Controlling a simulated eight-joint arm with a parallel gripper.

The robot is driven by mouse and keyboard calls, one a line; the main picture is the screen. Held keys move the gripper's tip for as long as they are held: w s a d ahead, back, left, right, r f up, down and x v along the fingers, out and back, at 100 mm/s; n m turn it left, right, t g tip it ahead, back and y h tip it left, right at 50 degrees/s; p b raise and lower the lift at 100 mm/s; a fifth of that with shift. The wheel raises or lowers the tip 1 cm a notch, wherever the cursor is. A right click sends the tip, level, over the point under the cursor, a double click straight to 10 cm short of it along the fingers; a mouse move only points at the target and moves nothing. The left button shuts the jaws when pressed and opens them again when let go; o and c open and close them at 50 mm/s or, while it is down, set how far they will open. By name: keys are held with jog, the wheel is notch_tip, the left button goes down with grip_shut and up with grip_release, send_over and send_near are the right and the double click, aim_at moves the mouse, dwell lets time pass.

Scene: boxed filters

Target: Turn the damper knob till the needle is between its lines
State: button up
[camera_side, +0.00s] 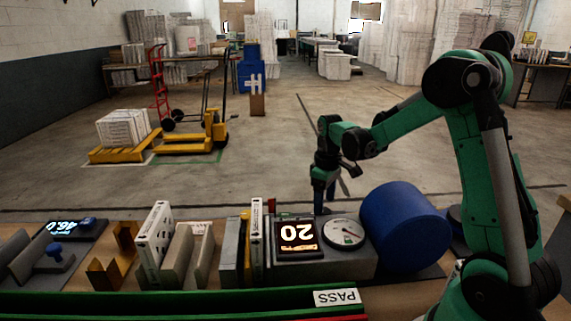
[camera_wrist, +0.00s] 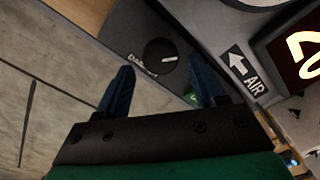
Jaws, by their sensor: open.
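The black damper knob (camera_wrist: 160,57) with a white pointer mark sits on a dark panel labelled DAMPER in the wrist view. My gripper (camera_wrist: 160,80) is open, its two blue fingers apart with the knob just beyond and between their tips; I cannot tell whether they touch it. In the side view my gripper (camera_side: 322,203) points down behind the gauge box. The round white gauge (camera_side: 344,233) has a needle with some red on its face; it is too small to read against its lines. The knob is hidden in the side view.
A display (camera_side: 297,237) reading 20, upside down, stands left of the gauge. A large blue cylinder (camera_side: 405,225) is close on the right. Boxed filters (camera_side: 154,240) stand on the bench to the left. A green rail with a PASS label (camera_side: 337,297) runs along the front.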

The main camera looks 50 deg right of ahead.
jog(key=shift+f, duration=1.3)
grip_shut()
jog(key=shift+m, duration=0.4)
jog(key=m, duration=0.3)
jog(key=shift+m, duration=1.7)
